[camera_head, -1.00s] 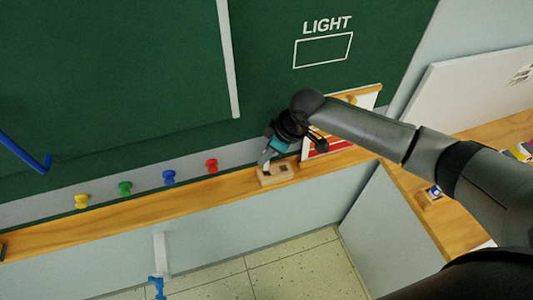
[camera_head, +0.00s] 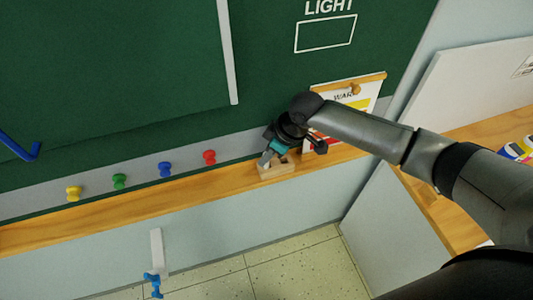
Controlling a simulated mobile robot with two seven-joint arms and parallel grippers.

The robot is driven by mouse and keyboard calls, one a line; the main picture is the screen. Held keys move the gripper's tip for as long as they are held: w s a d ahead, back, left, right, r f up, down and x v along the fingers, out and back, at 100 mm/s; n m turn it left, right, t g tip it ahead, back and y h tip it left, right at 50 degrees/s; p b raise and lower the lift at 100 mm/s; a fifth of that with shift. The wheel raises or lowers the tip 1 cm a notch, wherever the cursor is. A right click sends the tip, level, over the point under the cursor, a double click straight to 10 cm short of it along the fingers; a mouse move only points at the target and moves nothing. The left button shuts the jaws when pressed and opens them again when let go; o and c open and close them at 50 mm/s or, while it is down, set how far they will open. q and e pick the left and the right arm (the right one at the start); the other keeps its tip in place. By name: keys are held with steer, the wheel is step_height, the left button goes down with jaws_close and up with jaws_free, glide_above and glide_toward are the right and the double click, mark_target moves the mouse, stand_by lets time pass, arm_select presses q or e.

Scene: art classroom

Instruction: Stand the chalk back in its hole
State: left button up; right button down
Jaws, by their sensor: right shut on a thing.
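A small wooden block (camera_head: 276,173) with a dark hole in its top sits on the wooden ledge (camera_head: 140,210) below the green board. My right gripper (camera_head: 266,160) points down at the left part of this block, with its fingertips low over or at the block's top. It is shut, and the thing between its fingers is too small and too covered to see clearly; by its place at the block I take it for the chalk. I cannot tell whether the chalk is in a hole. My left gripper is out of view.
Yellow (camera_head: 73,193), green (camera_head: 120,181), blue (camera_head: 165,169) and red (camera_head: 209,157) pegs stick out along the strip above the ledge. A poster (camera_head: 350,98) hangs just right of my gripper. A white panel (camera_head: 480,95) stands at right. The ledge left of the block is clear.

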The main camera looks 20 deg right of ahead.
steer(key=c, duration=0.8)
jaws_free()
steer(key=shift+o, duration=0.5)
steer(key=shift+o, duration=0.9)
steer(key=shift+d+r, duration=0.1)
steer(key=shift+d+r+p, duration=0.1)
steer(key=shift+r+p, duration=0.35)
steer(key=shift+p, duration=0.15)
steer(key=shift+p+v, duration=2.95)
steer(key=shift+p, duration=0.7)
steer(key=shift+s, duration=0.15)
